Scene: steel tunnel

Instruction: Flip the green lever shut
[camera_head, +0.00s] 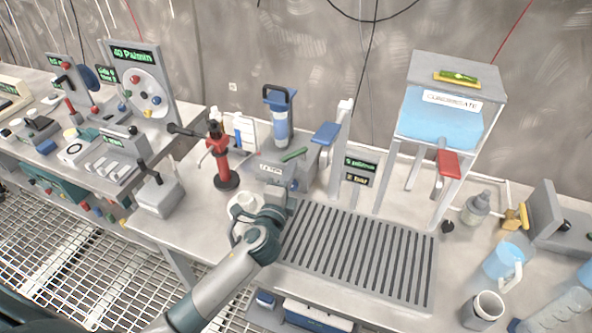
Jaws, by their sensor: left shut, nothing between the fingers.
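The green lever (294,154) is a short bar on top of a small grey labelled box (270,171) at the back of the table's left half. The lever lies slanted, its right end a little higher. My left gripper (291,199) is just in front of the box, below the lever in the picture. Its fingers are shut and empty; the tips are small and partly hard to tell from the grey box. I cannot tell whether they touch it. My right gripper is out of view.
A slatted drain grate (355,252) lies right of my gripper. A red pump device (222,165) and a white mug (243,205) stand to the left. A blue paddle lever (326,133) on a grey post is close behind right.

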